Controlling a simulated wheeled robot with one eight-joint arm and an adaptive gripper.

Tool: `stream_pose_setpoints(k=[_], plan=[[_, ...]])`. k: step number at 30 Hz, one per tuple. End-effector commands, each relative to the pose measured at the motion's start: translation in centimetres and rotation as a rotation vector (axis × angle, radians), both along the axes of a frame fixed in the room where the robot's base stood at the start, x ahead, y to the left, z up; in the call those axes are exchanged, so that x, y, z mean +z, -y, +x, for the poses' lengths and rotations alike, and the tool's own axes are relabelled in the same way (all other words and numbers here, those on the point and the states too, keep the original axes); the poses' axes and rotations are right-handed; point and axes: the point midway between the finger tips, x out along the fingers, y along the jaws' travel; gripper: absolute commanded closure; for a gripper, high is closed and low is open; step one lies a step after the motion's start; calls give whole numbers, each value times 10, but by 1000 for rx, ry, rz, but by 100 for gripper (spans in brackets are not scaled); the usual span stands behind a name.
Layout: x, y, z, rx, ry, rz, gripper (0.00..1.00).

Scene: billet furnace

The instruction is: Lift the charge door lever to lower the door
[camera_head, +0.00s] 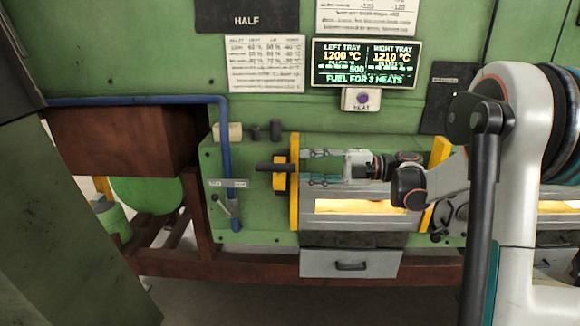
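The charge door lever is most likely the dark rod (272,168) that sticks out to the left through a yellow bracket (281,181) at the left side of the furnace opening. My gripper (306,167) points left in front of the grey door panel (335,194). Its two fingers are apart, one above the other, and I see nothing held between them. The fingertips are just right of the yellow bracket; whether they touch it I cannot tell. A glowing yellow-orange strip (360,207) shows at the door. My wrist hides the right part of the door.
A lit display (366,64) and a purple HEAT button (362,99) are above. A blue pipe (225,150) with a small valve lever (223,206) runs at the left. A grey drawer (350,264) is below. A dark red-brown box (120,138) stands at far left.

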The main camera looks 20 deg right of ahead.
Motion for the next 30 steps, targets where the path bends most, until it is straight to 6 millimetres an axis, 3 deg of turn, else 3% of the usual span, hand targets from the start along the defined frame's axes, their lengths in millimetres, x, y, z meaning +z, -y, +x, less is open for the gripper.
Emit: stream_pose_setpoints(k=[7, 23, 26, 29, 30], plan=[[0, 25, -8, -1, 0, 0, 60], [1, 26, -8, -1, 1, 1, 60], [11, 22, -3, -32, 16, 20, 60], [41, 9, 10, -111, 49, 79, 60], [60, 2, 16, -155, 62, 118, 60]])
